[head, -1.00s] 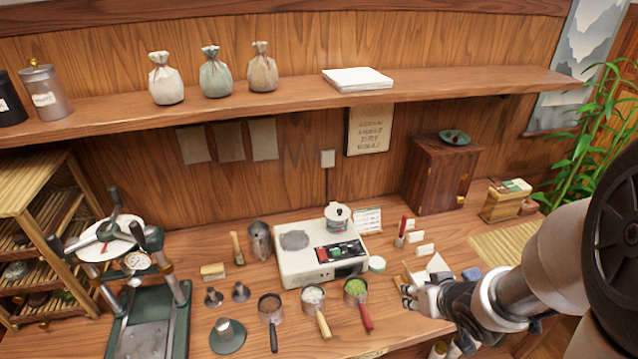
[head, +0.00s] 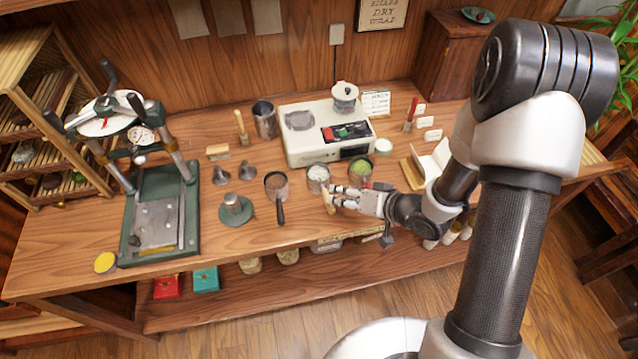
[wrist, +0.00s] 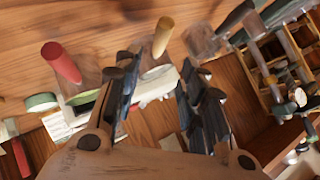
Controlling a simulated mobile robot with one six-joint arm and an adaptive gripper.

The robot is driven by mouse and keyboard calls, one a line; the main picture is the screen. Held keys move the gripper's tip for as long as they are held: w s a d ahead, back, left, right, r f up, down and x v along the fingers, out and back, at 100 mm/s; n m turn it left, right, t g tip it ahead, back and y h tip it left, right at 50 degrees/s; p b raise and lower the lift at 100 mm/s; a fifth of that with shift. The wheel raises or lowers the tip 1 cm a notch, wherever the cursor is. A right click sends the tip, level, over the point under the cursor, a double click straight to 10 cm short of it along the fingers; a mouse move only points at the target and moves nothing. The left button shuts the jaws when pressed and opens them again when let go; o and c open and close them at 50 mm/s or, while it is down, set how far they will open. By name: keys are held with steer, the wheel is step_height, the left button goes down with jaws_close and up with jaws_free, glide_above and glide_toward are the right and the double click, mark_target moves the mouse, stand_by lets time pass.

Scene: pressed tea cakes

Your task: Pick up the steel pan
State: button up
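Three small steel pans stand in a row on the workbench. The left pan (head: 276,184) has a black handle and brown contents. The middle pan (head: 318,173) has a tan wooden handle and whitish contents. The right pan (head: 361,167) has a red handle and green contents. My gripper (head: 332,197) is at the middle pan's handle, largely covering it and the red handle. In the wrist view my gripper (wrist: 158,68) has its dark fingers apart, with the tan handle (wrist: 163,38) beyond the gap and the red handle (wrist: 62,62) to the left. I cannot tell of any contact.
A white scale (head: 300,150) with a lidded pot (head: 345,95) stands behind the pans. A green lever press (head: 160,210) is at the left. A metal tamper on a green base (head: 236,209) sits left of the pans. The bench's front left is mostly clear.

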mark_target(323, 192)
steer(key=shift+x, duration=0.9)
steer(key=shift+f+b+x, duration=0.25)
steer(key=shift+b+x, duration=1.05)
steer(key=shift+x, duration=1.4)
steer(key=shift+s+d, duration=0.15)
steer(key=shift+c, duration=0.2)
jaws_close()
